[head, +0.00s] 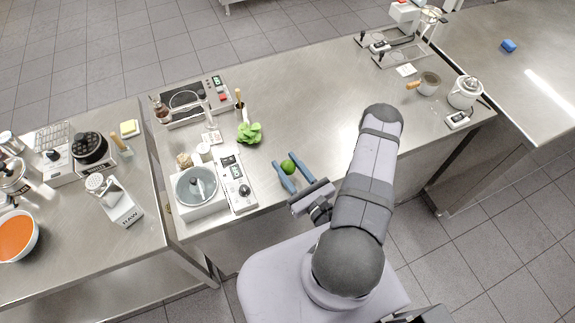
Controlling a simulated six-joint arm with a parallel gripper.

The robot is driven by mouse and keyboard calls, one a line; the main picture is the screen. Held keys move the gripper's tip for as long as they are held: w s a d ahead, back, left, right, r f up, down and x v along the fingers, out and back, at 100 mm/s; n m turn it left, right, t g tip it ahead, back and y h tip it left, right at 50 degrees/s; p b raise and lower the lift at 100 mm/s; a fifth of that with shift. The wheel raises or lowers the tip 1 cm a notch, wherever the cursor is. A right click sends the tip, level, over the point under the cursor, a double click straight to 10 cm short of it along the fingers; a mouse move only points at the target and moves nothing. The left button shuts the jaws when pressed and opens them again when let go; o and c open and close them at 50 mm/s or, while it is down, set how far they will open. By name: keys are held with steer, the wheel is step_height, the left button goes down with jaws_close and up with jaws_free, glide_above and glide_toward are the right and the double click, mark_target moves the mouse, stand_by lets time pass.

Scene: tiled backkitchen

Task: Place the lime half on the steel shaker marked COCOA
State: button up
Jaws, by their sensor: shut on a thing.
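My gripper (283,161) has two blue fingers and reaches over the front part of the middle steel counter. It is shut on a small round green thing, the lime half (288,167), which sits between the fingers. Its cut face cannot be made out. I cannot read the mark COCOA anywhere. A slim steel upright thing (206,109) stands behind a small white card (212,137) and may be a shaker; the card's writing is too small to read. Another steel shaker-like thing with a perforated top (95,184) stands on the left counter.
Leafy greens (249,133) lie behind the lime half. A hot plate (188,102) is at the back left. The counter's middle (310,95) is clear. A saucepan (429,85) stands right.

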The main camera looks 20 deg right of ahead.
mark_target(287, 163)
step_height(287, 163, up, 5)
steer(key=p, duration=0.3)
steer(key=shift+r+p, duration=0.15)
steer(key=shift+p, duration=0.15)
